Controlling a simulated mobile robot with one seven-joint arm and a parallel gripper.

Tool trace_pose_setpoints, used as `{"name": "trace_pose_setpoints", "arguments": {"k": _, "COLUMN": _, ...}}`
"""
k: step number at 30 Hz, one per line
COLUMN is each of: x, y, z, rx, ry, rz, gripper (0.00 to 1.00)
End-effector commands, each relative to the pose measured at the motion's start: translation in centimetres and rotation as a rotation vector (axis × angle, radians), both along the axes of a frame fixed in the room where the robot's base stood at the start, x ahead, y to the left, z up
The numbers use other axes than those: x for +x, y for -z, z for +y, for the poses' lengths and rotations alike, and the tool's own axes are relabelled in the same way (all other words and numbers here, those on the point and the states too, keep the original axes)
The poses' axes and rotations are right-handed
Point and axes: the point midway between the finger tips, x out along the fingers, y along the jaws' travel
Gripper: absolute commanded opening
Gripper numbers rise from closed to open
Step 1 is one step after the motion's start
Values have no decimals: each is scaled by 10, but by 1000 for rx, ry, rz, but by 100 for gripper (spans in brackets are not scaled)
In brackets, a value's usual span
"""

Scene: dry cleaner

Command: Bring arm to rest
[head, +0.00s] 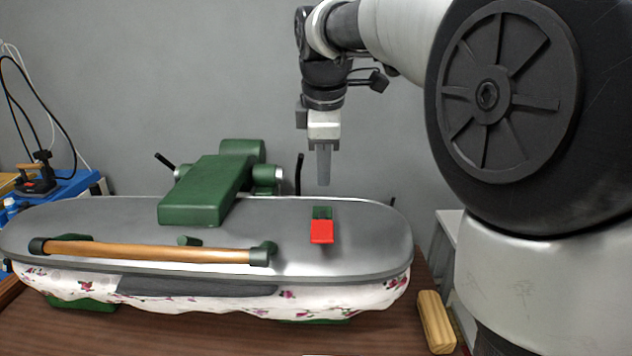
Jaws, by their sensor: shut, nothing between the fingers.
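My arm reaches in from the right of the head view, and my gripper (324,182) hangs pointing down above the right part of the press. Its fingers are together and hold nothing. The gripper is apart from the press, with the grey wall behind it. The steam press has a grey metal top plate (345,255), a green arm block (205,190) and a long wooden handle (150,252) along its front. A small red and green piece (322,231) sits on the plate below my gripper.
A floral cloth (345,298) lies under the top plate. A wooden block (436,322) lies on the brown table (215,335) at the right. A blue stand (75,188) with an iron (38,180) and cables is at the far left. Free air surrounds my gripper.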

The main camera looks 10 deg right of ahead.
Motion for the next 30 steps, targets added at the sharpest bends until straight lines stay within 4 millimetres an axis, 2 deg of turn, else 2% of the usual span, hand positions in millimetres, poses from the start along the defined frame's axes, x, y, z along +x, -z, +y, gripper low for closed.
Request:
{"name": "trace_pose_setpoints", "arguments": {"k": 10, "x": -1, "y": -2, "z": 0, "rx": 0, "ry": 1, "rz": 0, "gripper": 0}}
{"name": "trace_pose_setpoints", "arguments": {"k": 14, "x": -16, "y": -11, "z": -1, "rx": 21, "ry": 65, "rz": -15, "gripper": 0}}
{"name": "trace_pose_setpoints", "arguments": {"k": 17, "x": -50, "y": -25, "z": -4, "rx": 75, "ry": 215, "rz": -49, "gripper": 0}}
{"name": "trace_pose_setpoints", "arguments": {"k": 21, "x": -119, "y": -34, "z": -11, "rx": 211, "ry": 541, "rz": -114, "gripper": 0}}
{"name": "trace_pose_setpoints", "arguments": {"k": 24, "x": -167, "y": -27, "z": -15, "rx": 326, "ry": 779, "rz": -152, "gripper": 0}}
{"name": "trace_pose_setpoints", "arguments": {"k": 27, "x": -205, "y": -14, "z": -17, "rx": 433, "ry": 981, "rz": -178, "gripper": 0}}
{"name": "trace_pose_setpoints", "arguments": {"k": 30, "x": -231, "y": 1, "z": -18, "rx": 517, "ry": 1130, "rz": -191, "gripper": 0}}
